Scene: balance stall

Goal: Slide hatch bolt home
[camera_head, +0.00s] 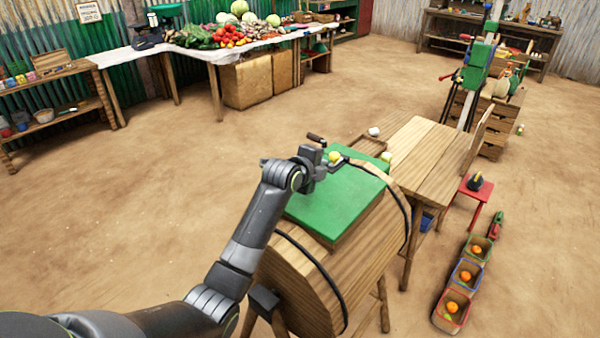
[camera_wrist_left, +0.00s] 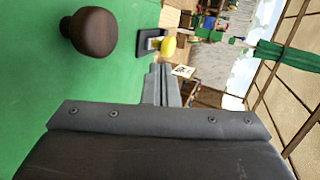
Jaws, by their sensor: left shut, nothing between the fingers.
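A green hatch (camera_head: 335,205) lies on top of a wooden barrel on a stand (camera_head: 325,265). A dark round wooden knob (camera_wrist_left: 92,32) stands over the green surface in the left wrist view; a dark brown handle end (camera_head: 316,138) shows just beyond my gripper in the head view. The bolt's shaft is hidden.
A wooden table (camera_head: 425,145) adjoins the barrel on the right. A red stool (camera_head: 478,190) and small crates with orange fruit (camera_head: 466,273) stand on the floor at right. A produce stall (camera_head: 215,55) is at the back. Floor left of the barrel is clear.

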